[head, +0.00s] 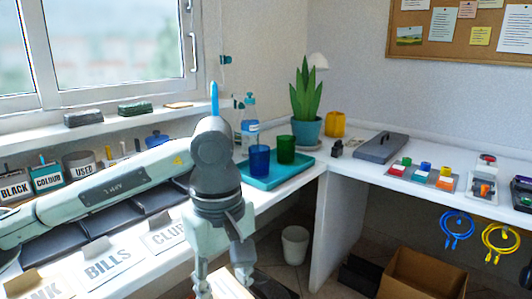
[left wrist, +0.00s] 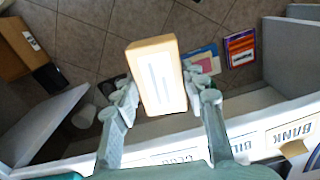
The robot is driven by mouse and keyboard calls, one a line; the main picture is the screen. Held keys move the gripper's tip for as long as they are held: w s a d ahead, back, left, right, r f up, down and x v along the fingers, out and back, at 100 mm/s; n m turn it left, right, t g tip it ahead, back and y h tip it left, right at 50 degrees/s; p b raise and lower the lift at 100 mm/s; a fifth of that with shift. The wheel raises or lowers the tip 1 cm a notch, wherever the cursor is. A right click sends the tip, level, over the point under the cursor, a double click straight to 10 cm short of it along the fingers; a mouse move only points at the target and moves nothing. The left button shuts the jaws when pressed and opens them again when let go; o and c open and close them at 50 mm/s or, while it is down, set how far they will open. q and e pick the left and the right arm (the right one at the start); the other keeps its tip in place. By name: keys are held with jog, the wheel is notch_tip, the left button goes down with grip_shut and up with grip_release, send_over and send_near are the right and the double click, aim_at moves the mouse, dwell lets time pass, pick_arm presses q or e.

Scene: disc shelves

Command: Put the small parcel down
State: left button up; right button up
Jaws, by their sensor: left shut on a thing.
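My left gripper (head: 226,281) hangs pointing down at the front edge of the left worktop, at the bottom of the head view. It is shut on the small parcel, a tan block with a white label. The parcel (left wrist: 157,75) sits between the two fingers of the left gripper (left wrist: 161,86) in the left wrist view, with tiled floor behind it. In the head view only part of the parcel (head: 229,286) shows between the fingers, cut off by the lower edge. My right gripper is not in view.
Labelled trays, among them BILLS (head: 108,263), line the left worktop. A teal tray (head: 262,183) with cups stands in the corner. A white bin (head: 295,244) and an open cardboard box (head: 425,272) stand on the floor. Flat coloured books (left wrist: 240,47) lie on the floor.

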pick_arm(q)
notch_tip(320, 180, down, 8)
jog(key=w+m, duration=0.3)
jog(key=m, duration=0.8)
pick_arm(e)
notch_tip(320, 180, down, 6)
jog(key=p, duration=0.2)
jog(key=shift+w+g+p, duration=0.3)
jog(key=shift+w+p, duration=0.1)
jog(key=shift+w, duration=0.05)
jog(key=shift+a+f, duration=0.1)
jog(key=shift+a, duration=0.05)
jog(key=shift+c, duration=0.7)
pick_arm(q)
jog(key=w+a+r+n, duration=0.2)
jog(key=a+n, duration=0.1)
jog(key=a, duration=0.9)
jog(key=shift+r, duration=0.2)
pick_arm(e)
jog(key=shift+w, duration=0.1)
